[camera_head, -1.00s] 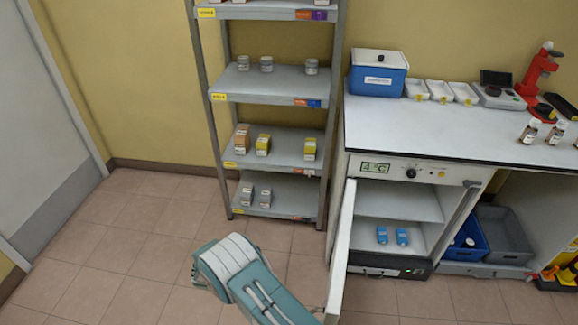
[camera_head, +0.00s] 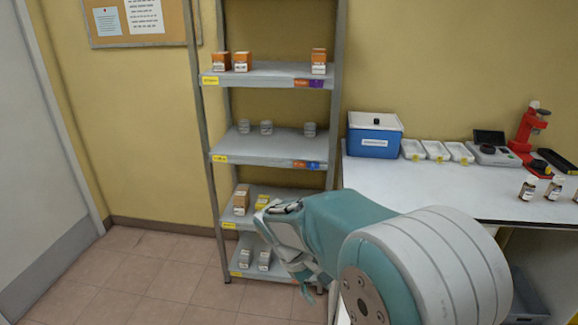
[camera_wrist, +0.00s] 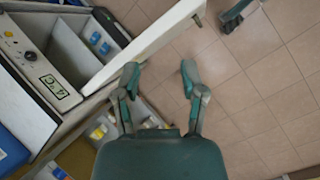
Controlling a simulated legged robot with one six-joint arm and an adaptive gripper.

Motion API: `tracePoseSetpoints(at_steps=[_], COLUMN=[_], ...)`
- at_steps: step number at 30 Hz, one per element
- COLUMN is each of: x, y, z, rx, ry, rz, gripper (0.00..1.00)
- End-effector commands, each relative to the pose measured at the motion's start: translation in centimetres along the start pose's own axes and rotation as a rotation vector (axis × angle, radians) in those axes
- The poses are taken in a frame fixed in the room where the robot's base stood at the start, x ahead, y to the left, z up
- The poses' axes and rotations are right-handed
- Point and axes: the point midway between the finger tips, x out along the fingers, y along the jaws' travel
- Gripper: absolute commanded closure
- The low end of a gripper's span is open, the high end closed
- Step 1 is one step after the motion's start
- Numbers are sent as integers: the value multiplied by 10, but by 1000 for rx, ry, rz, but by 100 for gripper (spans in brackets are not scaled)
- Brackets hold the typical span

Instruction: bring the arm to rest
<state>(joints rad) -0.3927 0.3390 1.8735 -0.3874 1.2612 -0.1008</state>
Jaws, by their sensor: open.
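My teal and grey arm (camera_head: 350,225) reaches across the head view in front of the shelf's lower right part and the bench's left end. In the wrist view my gripper (camera_wrist: 159,75) has its two fingers spread wide apart. Nothing is between them; tiled floor shows there. In the head view the gripper end is small and partly merged with the arm's outline in front of the lower shelves.
A metal shelf (camera_head: 268,146) holds boxes and jars. A bench (camera_head: 440,188) carries a blue cooler (camera_head: 375,136), white trays, a red instrument (camera_head: 531,127) and bottles. In the wrist view a cabinet door (camera_wrist: 150,43) stands open beside the left finger. Floor (camera_head: 150,270) is clear at left.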

Motion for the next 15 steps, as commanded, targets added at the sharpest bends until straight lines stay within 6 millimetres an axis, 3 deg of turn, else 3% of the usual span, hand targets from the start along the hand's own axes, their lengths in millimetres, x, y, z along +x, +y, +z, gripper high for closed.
tracePoseSetpoints(at_steps=[6,15], x=[-26,-44], y=[15,16], z=[59,133], rx=[162,381], ry=[157,369], rz=[-72,-151], gripper=[46,46])
